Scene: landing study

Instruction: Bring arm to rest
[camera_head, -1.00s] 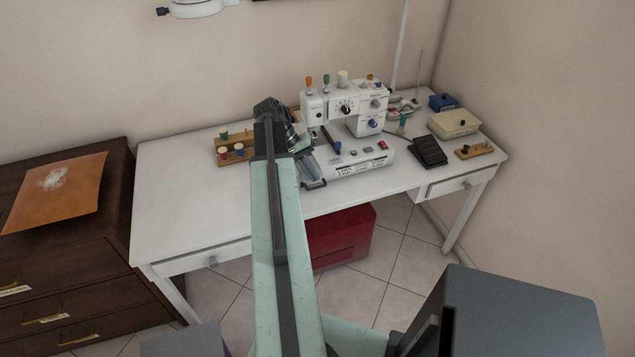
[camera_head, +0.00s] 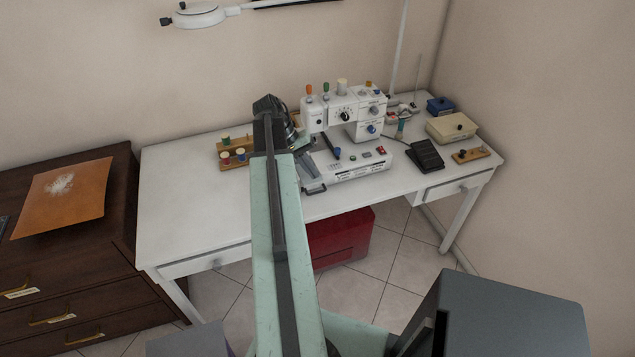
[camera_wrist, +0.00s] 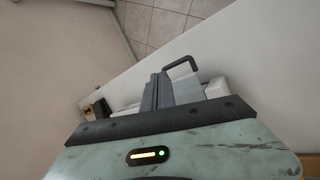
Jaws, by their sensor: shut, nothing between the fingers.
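My arm reaches forward over the white desk (camera_head: 190,200). My gripper (camera_head: 314,186) is at its far end, shut and empty, in front of the left side of the white sewing machine (camera_head: 360,170). The arm link and wrist hide part of the desk and the machine's left edge. In the head view I cannot tell whether the gripper touches the machine or desk. In the wrist view, the grey gripper parts (camera_wrist: 165,92) show beyond my wrist housing, with white surfaces around them.
A wooden spool rack (camera_head: 236,153) stands left of the arm. A black pedal (camera_head: 425,155), a cream box (camera_head: 451,128) and a blue box (camera_head: 440,106) are at right. A dark dresser (camera_head: 75,250) is at left. A red box (camera_head: 340,238) sits under the desk.

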